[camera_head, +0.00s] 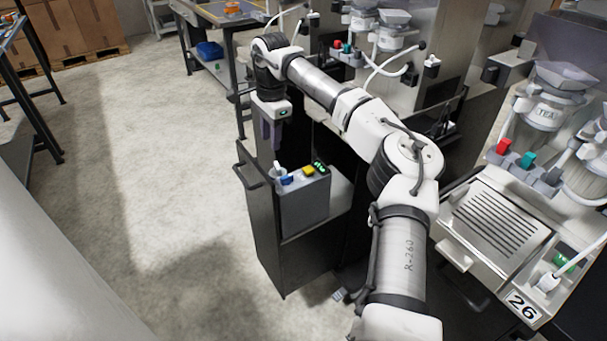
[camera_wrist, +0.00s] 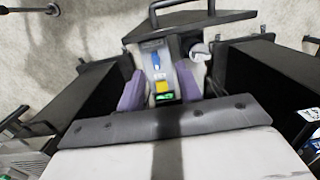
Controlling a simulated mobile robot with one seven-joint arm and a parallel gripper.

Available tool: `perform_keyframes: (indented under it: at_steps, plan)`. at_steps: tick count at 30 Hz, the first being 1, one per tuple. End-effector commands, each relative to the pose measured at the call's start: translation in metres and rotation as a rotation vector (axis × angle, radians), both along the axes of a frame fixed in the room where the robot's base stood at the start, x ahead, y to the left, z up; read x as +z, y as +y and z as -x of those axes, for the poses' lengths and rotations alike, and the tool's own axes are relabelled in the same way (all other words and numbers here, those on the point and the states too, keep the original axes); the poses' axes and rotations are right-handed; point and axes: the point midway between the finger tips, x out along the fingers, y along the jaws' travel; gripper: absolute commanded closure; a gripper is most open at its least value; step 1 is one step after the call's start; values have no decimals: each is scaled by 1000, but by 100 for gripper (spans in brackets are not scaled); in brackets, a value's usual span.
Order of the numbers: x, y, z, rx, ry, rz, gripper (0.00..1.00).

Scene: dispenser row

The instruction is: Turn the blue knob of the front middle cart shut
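A dark cart (camera_head: 268,236) with a side handle stands in the middle of the head view. A grey box on it (camera_head: 305,205) carries a blue knob (camera_head: 286,180), a yellow part (camera_head: 308,170) and a green-lit part (camera_head: 320,167). My gripper (camera_head: 271,148) points down above the cart, behind the box in this view. In the wrist view its two purple fingers (camera_wrist: 160,78) are spread apart. The blue knob (camera_wrist: 156,60) shows in the gap between them, pointing roughly along the box. I see no contact with it; the height gap is hard to judge.
A dispenser labelled TEA (camera_head: 546,112), with red, teal and grey knobs and number 26, stands close on the right. Another dispenser (camera_head: 392,35) is behind my arm. A workbench (camera_head: 222,60) stands at the back. The floor (camera_head: 150,190) left of the cart is clear.

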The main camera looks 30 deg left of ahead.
Motion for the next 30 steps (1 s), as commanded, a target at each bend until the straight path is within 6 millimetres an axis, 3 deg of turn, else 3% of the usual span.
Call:
perform_keyframes:
  at_steps: [3, 8, 21, 30]
  plan:
    - [7, -15, -18, -11, -41, 48, 65]
    - [-4, -19, -21, -12, -46, 60, 65]
    - [-90, -18, -20, -13, -42, 56, 65]
    - [-127, -18, -20, -14, -44, 56, 65]
